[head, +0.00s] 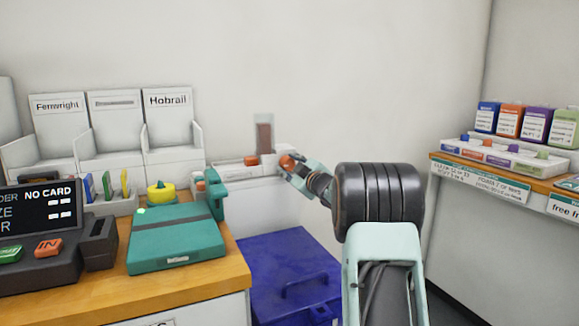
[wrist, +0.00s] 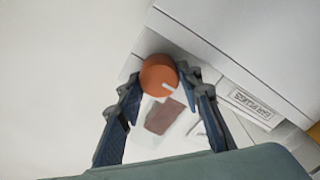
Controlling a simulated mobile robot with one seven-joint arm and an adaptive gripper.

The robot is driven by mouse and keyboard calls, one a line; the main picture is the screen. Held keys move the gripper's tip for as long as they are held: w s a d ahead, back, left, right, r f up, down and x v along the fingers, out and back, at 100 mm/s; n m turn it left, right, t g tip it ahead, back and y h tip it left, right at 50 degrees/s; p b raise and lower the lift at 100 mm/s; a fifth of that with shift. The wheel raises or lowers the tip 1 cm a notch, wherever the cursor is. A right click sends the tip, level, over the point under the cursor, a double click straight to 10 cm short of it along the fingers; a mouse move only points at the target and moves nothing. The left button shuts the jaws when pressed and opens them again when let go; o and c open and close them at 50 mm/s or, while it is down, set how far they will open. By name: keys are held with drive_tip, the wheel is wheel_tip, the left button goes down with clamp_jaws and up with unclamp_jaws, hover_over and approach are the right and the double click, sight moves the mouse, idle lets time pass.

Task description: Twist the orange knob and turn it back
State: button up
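The orange knob (wrist: 159,76) is round, with a white pointer mark on its face that points to the lower right in the wrist view. It is on the front of a white dispenser with an ear plugs label (wrist: 251,104). In the head view the knob (head: 287,162) is at my gripper's tip, partly hidden by it. My gripper (wrist: 160,73) has one finger on each side of the knob. Both fingertips appear to touch its sides, so it looks shut on the knob. A clear hopper with brown contents (head: 264,136) stands above the dispenser.
A teal device (head: 176,243), a yellow knob (head: 161,191) and a card terminal (head: 40,245) are on the wooden counter at left. A blue lidded bin (head: 290,270) stands below the dispenser. A shelf with coloured boxes (head: 510,122) is at right.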

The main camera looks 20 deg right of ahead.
drive_tip(key=o, duration=0.4)
drive_tip(key=s, duration=1.2)
drive_tip(key=shift+d, duration=0.2)
